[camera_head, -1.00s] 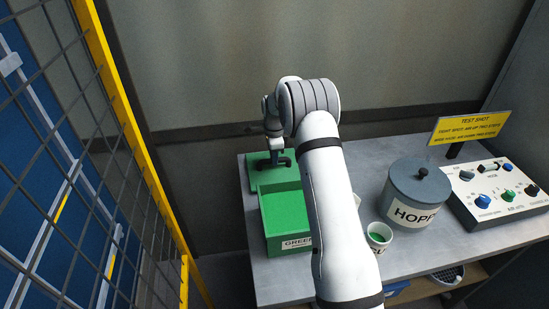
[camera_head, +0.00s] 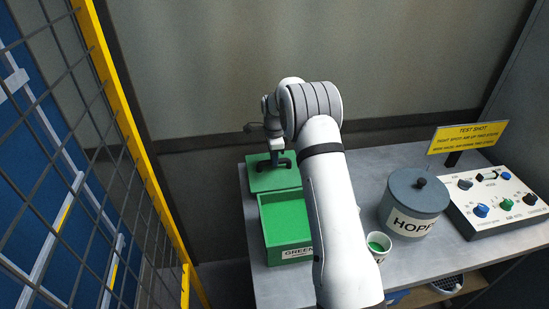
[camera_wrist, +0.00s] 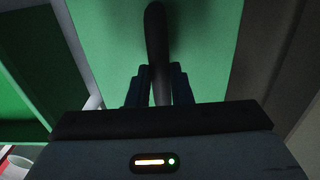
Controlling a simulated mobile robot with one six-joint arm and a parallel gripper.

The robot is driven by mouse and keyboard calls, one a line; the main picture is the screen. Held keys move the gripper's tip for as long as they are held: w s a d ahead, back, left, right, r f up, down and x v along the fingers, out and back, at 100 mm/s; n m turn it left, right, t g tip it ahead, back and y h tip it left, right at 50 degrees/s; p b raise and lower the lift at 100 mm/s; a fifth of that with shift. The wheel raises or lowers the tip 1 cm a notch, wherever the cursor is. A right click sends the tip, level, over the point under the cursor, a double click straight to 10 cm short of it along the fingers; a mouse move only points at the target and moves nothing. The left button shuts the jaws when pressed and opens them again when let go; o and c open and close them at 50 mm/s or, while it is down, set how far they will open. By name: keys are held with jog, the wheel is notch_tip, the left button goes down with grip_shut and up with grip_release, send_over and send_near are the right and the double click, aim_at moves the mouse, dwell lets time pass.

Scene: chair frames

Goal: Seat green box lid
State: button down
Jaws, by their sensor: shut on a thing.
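The green box (camera_head: 289,232) stands open on the table, with its label on the front side. The flat green lid (camera_head: 264,182) is behind the box, off its opening, with a dark bar handle on top. I cannot tell whether it rests on the table or hangs just above it. My gripper (camera_head: 277,157) is above the lid and shut on its handle. In the wrist view my gripper (camera_wrist: 159,84) has its fingers on both sides of the dark handle (camera_wrist: 155,35), and the lid's green face (camera_wrist: 211,45) lies beneath. My arm hides part of the box's right side.
A grey hopper tin (camera_head: 417,190), a white cup with green contents (camera_head: 379,243), a control panel (camera_head: 500,202) and a yellow sign (camera_head: 469,138) stand to the right. A yellow-framed mesh fence (camera_head: 128,130) is at left. The table (camera_head: 366,168) is clear behind the hopper.

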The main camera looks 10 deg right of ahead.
jog(key=shift+r, duration=0.1)
jog(key=shift+r+p, duration=1.95)
jog(key=shift+r, duration=2.15)
